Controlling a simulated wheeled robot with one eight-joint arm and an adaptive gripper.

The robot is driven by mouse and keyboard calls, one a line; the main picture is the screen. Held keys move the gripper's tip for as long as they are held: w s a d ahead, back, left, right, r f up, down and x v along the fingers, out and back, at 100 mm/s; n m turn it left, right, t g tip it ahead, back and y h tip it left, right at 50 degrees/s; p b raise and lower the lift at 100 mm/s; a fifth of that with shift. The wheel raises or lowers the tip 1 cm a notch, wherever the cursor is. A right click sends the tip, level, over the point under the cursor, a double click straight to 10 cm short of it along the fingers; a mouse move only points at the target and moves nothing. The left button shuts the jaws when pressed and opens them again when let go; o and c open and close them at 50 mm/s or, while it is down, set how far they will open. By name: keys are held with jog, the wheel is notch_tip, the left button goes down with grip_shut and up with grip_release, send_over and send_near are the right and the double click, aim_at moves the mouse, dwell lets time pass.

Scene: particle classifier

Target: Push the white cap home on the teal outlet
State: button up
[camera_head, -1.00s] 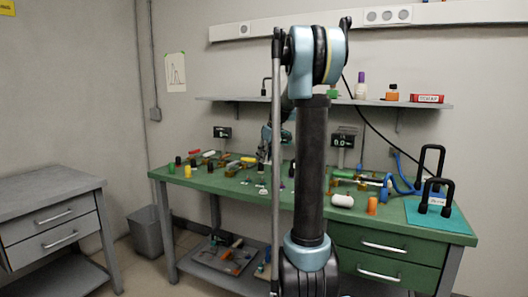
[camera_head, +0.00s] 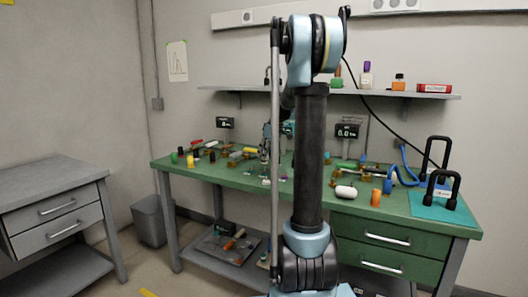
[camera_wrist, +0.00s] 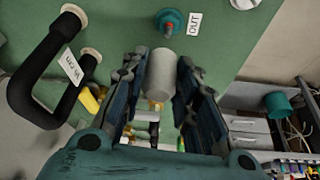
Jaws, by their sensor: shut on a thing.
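The white cap (camera_wrist: 159,76) is a pale cylinder between the fingers of my gripper (camera_wrist: 157,80) in the wrist view. My gripper is shut on it. The teal outlet (camera_wrist: 168,23) is a round teal fitting with a reddish centre on a green panel, beside an "OUT" label (camera_wrist: 195,22). In the wrist view the cap's far end appears just below the outlet, with a small gap between them in the picture. The true distance is hard to tell. In the head view my arm hides much of this area, and I cannot make out the cap or outlet there.
A black handle (camera_wrist: 38,75) with a white label stands left of my gripper in the wrist view. The green workbench (camera_head: 232,178) carries several small parts. A white cylinder (camera_head: 346,191) and an orange one (camera_head: 376,198) lie right of my arm. A shelf (camera_head: 225,88) runs above.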

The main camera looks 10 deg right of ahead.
jog(key=shift+f, duration=1.55)
jog(key=shift+s+f, duration=0.1)
jog(key=shift+f, duration=1.55)
jog(key=shift+c, duration=0.2)
dwell(0.5)
jog(key=o, duration=1.1)
jog(key=shift+a, duration=0.1)
jog(key=shift+c, duration=0.2)
jog(key=v, duration=1.1)
jog(key=shift+d+r, duration=0.25)
jog(key=shift+r, duration=0.1)
jog(key=shift+s, duration=0.15)
